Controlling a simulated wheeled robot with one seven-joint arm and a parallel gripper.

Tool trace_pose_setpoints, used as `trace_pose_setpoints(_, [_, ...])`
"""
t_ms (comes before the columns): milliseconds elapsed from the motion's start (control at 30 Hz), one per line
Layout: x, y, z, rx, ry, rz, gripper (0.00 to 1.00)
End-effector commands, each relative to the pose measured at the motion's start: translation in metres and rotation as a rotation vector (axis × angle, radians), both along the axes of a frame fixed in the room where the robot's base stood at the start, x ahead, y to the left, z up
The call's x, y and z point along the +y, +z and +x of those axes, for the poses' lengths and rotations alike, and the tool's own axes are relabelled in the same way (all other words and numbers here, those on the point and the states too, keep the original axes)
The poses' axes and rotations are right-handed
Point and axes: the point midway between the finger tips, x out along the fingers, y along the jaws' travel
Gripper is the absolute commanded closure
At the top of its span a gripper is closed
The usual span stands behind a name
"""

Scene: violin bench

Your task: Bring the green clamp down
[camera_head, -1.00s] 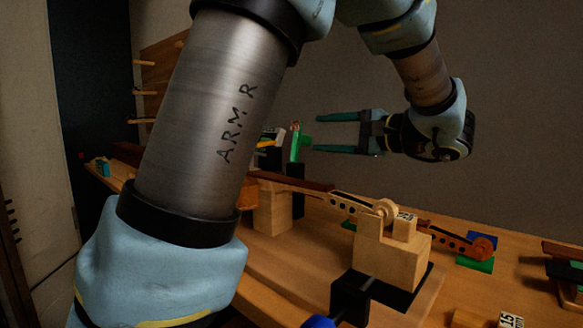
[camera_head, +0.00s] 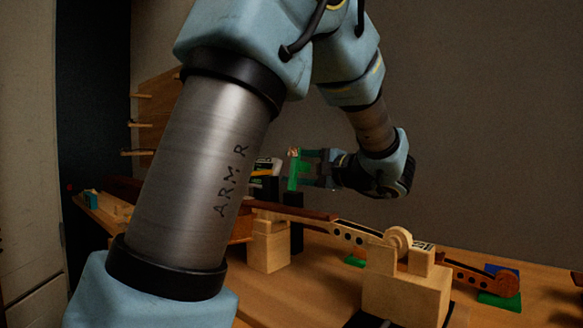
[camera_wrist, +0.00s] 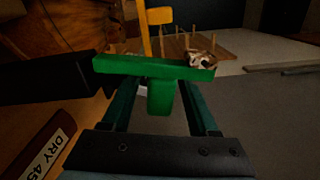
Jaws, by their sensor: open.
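The green clamp (camera_head: 293,172) stands upright above the bench, behind the violin neck, on what looks like a dark post. In the wrist view the clamp (camera_wrist: 150,69) shows as a green bar with a short stem that points toward my palm. A small brown-and-white patch sits on the bar's right end. My gripper (camera_head: 312,168) is level with the clamp and comes at it from the right. Its teal fingers are open, one on each side of the stem (camera_wrist: 161,96). Whether either finger touches the clamp cannot be told.
A neck with a scroll (camera_head: 505,283) rests on wooden blocks (camera_head: 405,297) along the bench. A white-and-black box (camera_head: 264,170) stands left of the clamp. A pegged wooden rack (camera_head: 160,95) is on the left wall. My forearm hides part of the bench.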

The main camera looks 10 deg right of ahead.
Motion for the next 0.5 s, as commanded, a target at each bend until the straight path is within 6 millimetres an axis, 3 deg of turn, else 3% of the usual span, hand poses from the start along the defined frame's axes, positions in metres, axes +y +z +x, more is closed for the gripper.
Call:
trace_pose_setpoints(400, [0.0064,-0.0003,0.0070,0.000,-0.001,0.000,0.40])
trace_pose_setpoints(500, [0.0064,-0.0003,0.0070,0.000,-0.001,0.000,0.50])
